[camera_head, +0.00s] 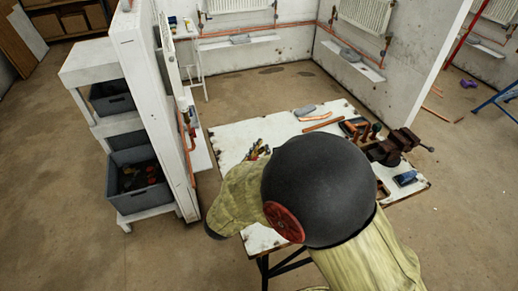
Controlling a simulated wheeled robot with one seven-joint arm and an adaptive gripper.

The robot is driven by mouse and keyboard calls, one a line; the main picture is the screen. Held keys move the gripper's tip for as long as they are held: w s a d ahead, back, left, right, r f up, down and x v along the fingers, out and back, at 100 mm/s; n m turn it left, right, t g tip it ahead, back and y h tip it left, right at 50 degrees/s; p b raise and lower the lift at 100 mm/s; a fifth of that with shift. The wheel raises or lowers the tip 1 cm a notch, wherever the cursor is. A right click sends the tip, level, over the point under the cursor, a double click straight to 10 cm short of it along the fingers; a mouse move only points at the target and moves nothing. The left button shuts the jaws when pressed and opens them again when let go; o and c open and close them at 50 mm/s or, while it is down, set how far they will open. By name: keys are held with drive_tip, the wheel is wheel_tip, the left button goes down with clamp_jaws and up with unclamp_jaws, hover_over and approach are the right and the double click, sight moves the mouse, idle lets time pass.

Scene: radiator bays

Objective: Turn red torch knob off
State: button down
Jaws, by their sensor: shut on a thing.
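I cannot make out the red torch knob or the torch in the head view; my arm may hide them. My own arm, with its pale sleeve and large black joint, covers the near middle of the white worktable (243,135). The red disc on that joint is part of my arm. What the jaws hold does not show.
A vise (392,147) stands at the table's right, near a blue box (405,178). A white partition (150,100) with copper pipe (186,135) stands left, beside a shelf with grey bins (138,187). Radiators (365,14) hang behind. Floor beyond the table is open.

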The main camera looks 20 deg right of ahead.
drive_tip(key=s+m+g+h+p, duration=0.1)
drive_tip(key=m+g+h, duration=0.1)
drive_tip(key=m+g, duration=0.1)
drive_tip(key=s+d+m+g+h+p, duration=0.1)
drive_tip(key=m+g+h+p, duration=0.1)
drive_tip(key=g, duration=0.3)
drive_tip(key=s+m+g+h+p, duration=0.1)
drive_tip(key=m+g+p, duration=0.1)
drive_tip(key=m+g, duration=0.2)
drive_tip(key=shift+d+r+g+h, duration=0.1)
drive_tip(key=shift+d+g+h, duration=0.15)
drive_tip(key=shift+g+h, duration=0.15)
drive_tip(key=s+m+g+y+p, duration=0.1)
drive_tip(key=m+g+p, duration=0.2)
drive_tip(key=g+p, duration=0.1)
drive_tip(key=s+m+g+y+p, duration=0.1)
drive_tip(key=m+g+y+p, duration=0.1)
drive_tip(key=p, duration=0.5)
drive_tip(key=s+a+m+g+y+p, duration=0.1)
drive_tip(key=m+g+p, duration=0.3)
drive_tip(key=g+p, duration=0.2)
drive_tip(key=shift+a+r+g+y, duration=0.1)
drive_tip(key=shift+r+g+y, duration=0.05)
drive_tip(key=shift+g+y, duration=0.2)
drive_tip(key=shift+s+a+f+m+g+y+p, duration=0.15)
drive_tip(key=shift+f+m+g+y+p, duration=0.15)
drive_tip(key=shift+p, duration=0.85)
drive_tip(key=c, duration=1.6)
unclamp_jaws()
